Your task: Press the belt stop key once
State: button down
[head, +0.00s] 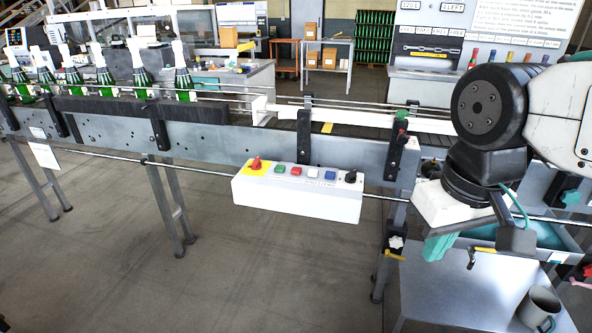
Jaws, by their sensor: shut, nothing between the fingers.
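The control box (290,200) is a white box fixed at the front of the conveyor, in the middle of the head view. Its sloped top carries a red knob (256,163) on a yellow patch, a green key (281,169), a red key (296,171), a white key (312,173), a blue key (330,175) and a black knob (350,177). Its lettering is too small to read. My gripper (438,247) hangs at the right, shut and empty, to the right of the box and apart from it. My wrist partly hides the hand.
The conveyor (230,140) runs behind the box, with several green foil-topped bottles (104,72) at the left. A post with clamps (396,190) stands between box and gripper. A grey mug (538,308) sits on a table (455,300) at lower right. Open floor lies before the box.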

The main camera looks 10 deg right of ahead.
aim_at(295, 170)
jog(key=u, duration=0.55)
jog(key=k, duration=0.65)
jog(key=u, duration=0.65)
jog(key=i, duration=1.2)
jog(key=z, duration=1.1)
jog(key=i, duration=0.4)
jog(key=z, duration=0.4)
